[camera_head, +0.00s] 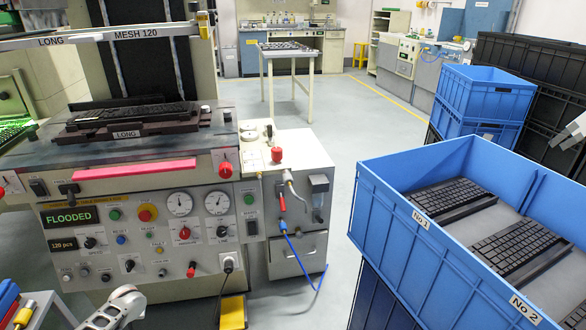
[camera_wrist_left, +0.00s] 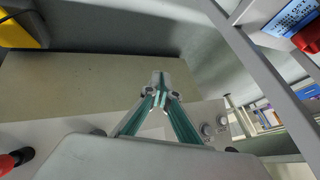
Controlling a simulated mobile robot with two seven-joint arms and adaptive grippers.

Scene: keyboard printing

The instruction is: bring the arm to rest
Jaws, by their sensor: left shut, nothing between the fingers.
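My left gripper (camera_wrist_left: 160,92) is in the middle of the left wrist view. Its two green-and-grey fingers come together at the tips, with nothing between them. In front of it is a plain beige surface (camera_wrist_left: 70,85); I see no contact. In the head view, a grey part of my left arm shows at the bottom left, below the printing machine's control panel (camera_head: 150,240).
A keyboard (camera_head: 130,113) lies on the fixture marked LONG on the machine. The grey floor (camera_head: 350,115) is open between machine and crates.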

